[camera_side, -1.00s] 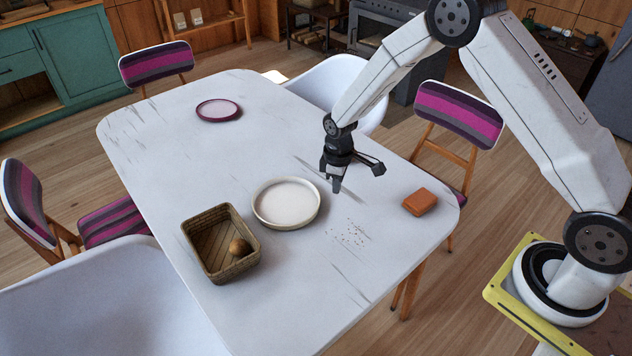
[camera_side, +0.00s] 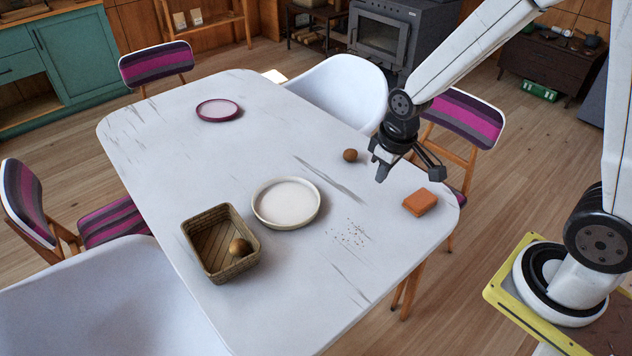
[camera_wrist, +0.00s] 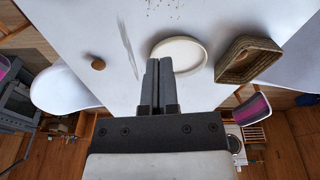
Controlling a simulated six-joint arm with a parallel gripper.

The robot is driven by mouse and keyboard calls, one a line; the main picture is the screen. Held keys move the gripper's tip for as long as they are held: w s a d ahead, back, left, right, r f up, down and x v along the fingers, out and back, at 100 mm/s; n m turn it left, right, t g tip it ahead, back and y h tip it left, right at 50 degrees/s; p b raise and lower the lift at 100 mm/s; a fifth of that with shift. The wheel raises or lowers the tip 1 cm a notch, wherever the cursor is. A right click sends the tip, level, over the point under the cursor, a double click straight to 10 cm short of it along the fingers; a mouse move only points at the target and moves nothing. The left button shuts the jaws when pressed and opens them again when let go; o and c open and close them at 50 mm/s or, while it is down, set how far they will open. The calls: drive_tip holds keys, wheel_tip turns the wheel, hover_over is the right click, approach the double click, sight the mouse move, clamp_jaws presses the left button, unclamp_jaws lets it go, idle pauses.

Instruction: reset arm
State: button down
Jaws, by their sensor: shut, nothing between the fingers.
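My gripper (camera_side: 380,177) is shut and empty above the right part of the white table (camera_side: 160,140), apart from the things around it. In the wrist view its two fingers (camera_wrist: 158,62) lie close together, with the cream plate (camera_wrist: 196,45) just beyond them. In the side view the plate (camera_side: 287,203) stands at the table's middle. A brown round item (camera_side: 350,155) lies on the table left of the gripper; it also shows in the wrist view (camera_wrist: 98,63). An orange-brown block (camera_side: 420,201) sits right of the gripper, near the table edge.
A woven basket (camera_side: 193,243) holds another brown round item (camera_side: 240,247). A purple-rimmed plate (camera_side: 218,110) lies at the far end. Dark crumbs (camera_side: 350,233) are scattered right of the cream plate. Chairs (camera_side: 345,95) surround the table. The table's far left is clear.

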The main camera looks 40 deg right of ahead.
drive_tip(key=s+r+m, duration=0.1)
drive_tip(key=s+r, duration=0.1)
drive_tip(key=s, duration=0.4)
drive_tip(key=shift+s+m+t, duration=0.4)
